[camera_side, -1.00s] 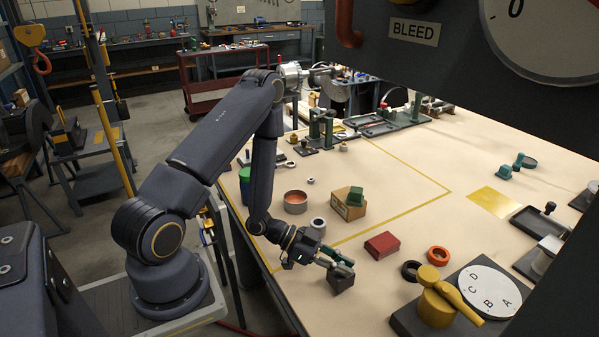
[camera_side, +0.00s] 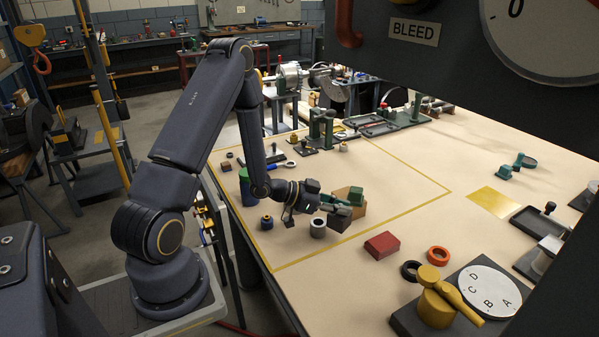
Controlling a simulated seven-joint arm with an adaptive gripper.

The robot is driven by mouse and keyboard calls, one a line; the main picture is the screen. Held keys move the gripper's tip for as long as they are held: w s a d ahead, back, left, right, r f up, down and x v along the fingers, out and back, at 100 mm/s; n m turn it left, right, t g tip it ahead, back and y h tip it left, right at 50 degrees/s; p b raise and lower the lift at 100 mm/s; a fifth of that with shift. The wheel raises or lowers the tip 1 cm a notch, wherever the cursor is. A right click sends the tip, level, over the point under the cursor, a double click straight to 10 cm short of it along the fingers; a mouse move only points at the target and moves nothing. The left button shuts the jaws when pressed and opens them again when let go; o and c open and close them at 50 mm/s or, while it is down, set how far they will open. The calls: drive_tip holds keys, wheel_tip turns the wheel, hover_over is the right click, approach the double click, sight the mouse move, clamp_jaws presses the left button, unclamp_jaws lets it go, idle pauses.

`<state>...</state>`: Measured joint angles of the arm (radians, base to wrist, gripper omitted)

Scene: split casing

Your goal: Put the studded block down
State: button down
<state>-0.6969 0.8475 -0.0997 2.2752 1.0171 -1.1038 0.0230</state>
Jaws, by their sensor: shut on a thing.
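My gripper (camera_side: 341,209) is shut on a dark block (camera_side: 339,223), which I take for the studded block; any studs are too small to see. The block hangs at the fingertips, in front of a cardboard box (camera_side: 360,211) that it partly covers. I cannot tell whether the block touches the box or the table. A green block (camera_side: 356,196) sits on the cardboard box, just right of the fingers. A grey ring (camera_side: 318,228) stands on the table just left of the held block.
A dark red box (camera_side: 381,245), a black ring (camera_side: 411,270) and an orange ring (camera_side: 438,256) lie to the right. A small blue cylinder (camera_side: 267,222) stands at left. The tabletop (camera_side: 330,290) in front is clear. A lettered dial (camera_side: 489,291) stands at front right.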

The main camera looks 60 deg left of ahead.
drive_tip(key=w+a+r+n+g+y, duration=0.1)
drive_tip(key=a+n+y, duration=0.6)
drive_tip(key=a, duration=1.1)
drive_tip(key=w+a+r+n+g+y, duration=0.15)
drive_tip(key=a+n+y, duration=0.55)
drive_tip(key=a, duration=1.2)
drive_tip(key=shift+g+y, duration=0.25)
drive_tip(key=shift+y, duration=0.25)
drive_tip(key=shift+s+a+f, duration=0.1)
drive_tip(key=shift+f, duration=2.3)
drive_tip(key=shift+s+f, duration=0.1)
drive_tip(key=shift+f, duration=2.3)
drive_tip(key=shift+f, duration=0.1)
drive_tip(key=c, duration=1.6)
unclamp_jaws()
drive_tip(key=shift+f, duration=0.25)
drive_tip(key=o, duration=0.4)
drive_tip(key=shift+o, duration=0.2)
drive_tip(key=shift+s, duration=0.1)
